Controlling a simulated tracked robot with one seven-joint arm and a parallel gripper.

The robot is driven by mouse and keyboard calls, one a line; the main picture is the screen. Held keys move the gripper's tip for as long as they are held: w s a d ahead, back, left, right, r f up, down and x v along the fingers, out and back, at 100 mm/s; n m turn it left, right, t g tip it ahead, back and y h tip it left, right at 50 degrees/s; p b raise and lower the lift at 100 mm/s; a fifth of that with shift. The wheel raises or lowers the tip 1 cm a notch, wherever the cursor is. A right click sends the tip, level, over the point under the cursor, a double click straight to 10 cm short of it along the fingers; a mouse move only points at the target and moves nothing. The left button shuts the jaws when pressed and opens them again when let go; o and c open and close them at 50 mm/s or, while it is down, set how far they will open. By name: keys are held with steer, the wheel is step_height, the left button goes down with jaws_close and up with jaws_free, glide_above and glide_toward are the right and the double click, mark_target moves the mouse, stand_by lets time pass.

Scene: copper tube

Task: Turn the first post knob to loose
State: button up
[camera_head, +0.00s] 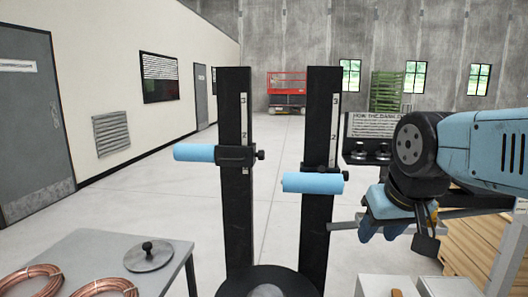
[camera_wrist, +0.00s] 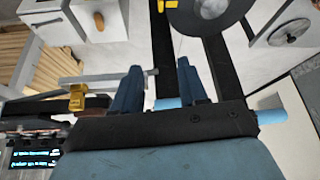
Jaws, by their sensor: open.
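Two upright black posts stand in the head view, a left post (camera_head: 235,200) and a right post (camera_head: 316,220), each with a white scale strip. Each carries a collar with a light blue roller and a small black knob on its right side: the left knob (camera_head: 260,155) and the right knob (camera_head: 345,175). Which post is the first is not marked. My gripper (camera_head: 382,230) is open and empty, right of and lower than the right knob, apart from it. In the wrist view my gripper's fingers (camera_wrist: 160,66) are spread; neither knob is clearly visible there.
A grey table (camera_head: 70,255) at the lower left holds copper coils (camera_head: 30,283) and a knobbed metal disc (camera_head: 148,256). A round black base (camera_head: 245,282) is at the posts' feet. Wooden boards (camera_head: 470,245) and white boxes (camera_head: 385,286) lie at the lower right.

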steer(key=shift+o, duration=1.4)
steer(key=shift+w+a+r, duration=0.1)
steer(key=shift+w+r, duration=0.1)
steer(key=shift+r, duration=0.05)
steer(key=shift+o, duration=0.9)
steer(key=w+a+r+m, duration=0.2)
steer(key=w+r+m, duration=0.2)
steer(key=w+r, duration=0.3)
steer(key=w, duration=0.3)
steer(key=shift+w+a+r+m, duration=0.25)
steer(key=shift+w+a+m, duration=0.05)
steer(key=shift+w+a, duration=0.1)
step_height(320, 180, up, 5)
steer(key=m+g+y, duration=0.2)
steer(key=m+y, duration=0.2)
steer(key=m, duration=1.1)
glide_above(260, 155)
steer(key=s+d, duration=0.3)
steer(key=d, duration=0.3)
steer(key=x, duration=1.3)
steer(key=shift+w+d+f, duration=0.1)
steer(key=shift+d, duration=0.1)
steer(key=shift+c, duration=0.3)
